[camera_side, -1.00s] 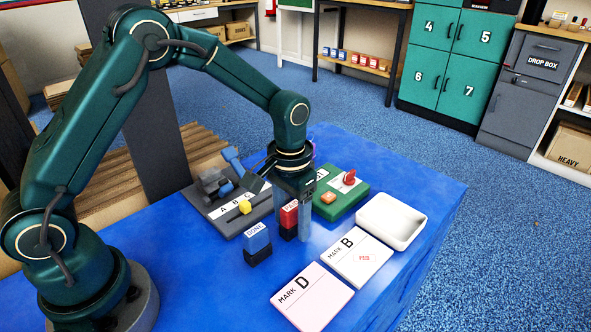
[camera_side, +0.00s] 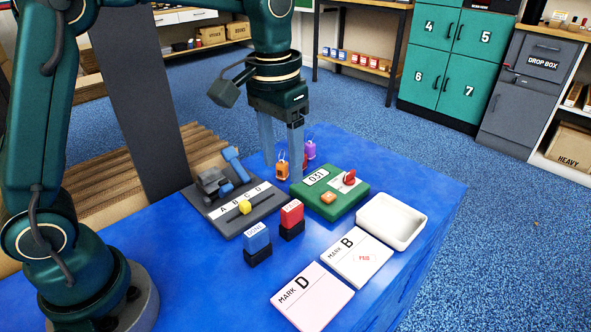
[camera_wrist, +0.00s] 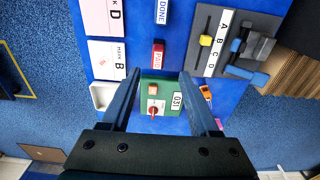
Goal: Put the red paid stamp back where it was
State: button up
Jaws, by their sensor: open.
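The red paid stamp (camera_side: 291,215) stands upright on its black base on the blue table, just right of the blue DONE stamp (camera_side: 257,240). The paid stamp also shows in the wrist view (camera_wrist: 158,57), beyond my fingertips. My gripper (camera_side: 283,165) is open and empty, raised above and behind the stamps, apart from both. Card MARK B (camera_side: 352,262) carries a small red print; card MARK D (camera_side: 300,300) shows no print.
A green box with a display and red knob (camera_side: 322,203) stands right of the stamps. A white tray (camera_side: 414,240) is near the right edge. A grey slider panel (camera_side: 222,222) is at left. Orange (camera_side: 282,168) and purple (camera_side: 310,149) tags are at the back.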

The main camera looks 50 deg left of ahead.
jog(key=s+a+r+t, duration=0.1)
jog(key=s+t, duration=0.4)
jog(key=s, duration=0.9)
jog(key=shift+a, duration=0.65)
jog(key=shift+s, duration=0.1)
